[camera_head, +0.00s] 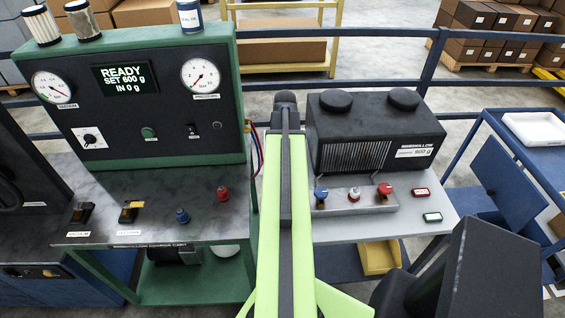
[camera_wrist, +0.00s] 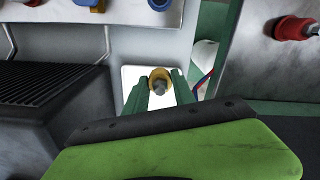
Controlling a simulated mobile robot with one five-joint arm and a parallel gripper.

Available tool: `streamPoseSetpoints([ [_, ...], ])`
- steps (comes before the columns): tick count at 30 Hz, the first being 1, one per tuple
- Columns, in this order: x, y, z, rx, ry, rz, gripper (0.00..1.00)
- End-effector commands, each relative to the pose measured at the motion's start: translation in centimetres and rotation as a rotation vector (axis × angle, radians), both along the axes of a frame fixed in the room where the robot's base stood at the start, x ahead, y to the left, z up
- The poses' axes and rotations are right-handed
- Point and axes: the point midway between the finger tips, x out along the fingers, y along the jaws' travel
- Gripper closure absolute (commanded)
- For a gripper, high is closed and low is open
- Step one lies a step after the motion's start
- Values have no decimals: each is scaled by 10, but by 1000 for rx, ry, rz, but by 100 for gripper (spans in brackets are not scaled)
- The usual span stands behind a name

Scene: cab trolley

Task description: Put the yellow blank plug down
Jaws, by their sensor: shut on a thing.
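The yellow blank plug (camera_wrist: 156,75) shows in the wrist view as a yellow ring around a grey round tip. My gripper (camera_wrist: 160,88) is shut on it, with one green finger on each side. Behind the plug is a white square plate (camera_wrist: 131,76); I cannot tell whether the plug touches it. In the head view my lime-green arm reaches forward between the green console and the black heater-like box, and the plug is hidden there.
The green console (camera_head: 150,100) stands left, its bench holding a blue knob (camera_head: 182,215) and a red knob (camera_head: 223,193). The black finned box (camera_head: 370,135) stands right, behind a valve block (camera_head: 355,203). A blue trolley (camera_head: 545,160) with a white tray (camera_head: 535,128) is far right.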

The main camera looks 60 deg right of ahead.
Motion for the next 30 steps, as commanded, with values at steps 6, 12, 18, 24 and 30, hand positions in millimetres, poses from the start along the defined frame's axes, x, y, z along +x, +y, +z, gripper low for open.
streamPoseSetpoints([
  [6, 44, -44, 1, 0, 0, -140, 100],
  [12, 73, -74, 1, 0, 0, -281, 100],
  [18, 75, -72, -7, 0, 0, -294, 100],
  [24, 75, -72, -50, 0, 0, -292, 100],
  [30, 76, -72, -65, 0, 0, -292, 100],
])
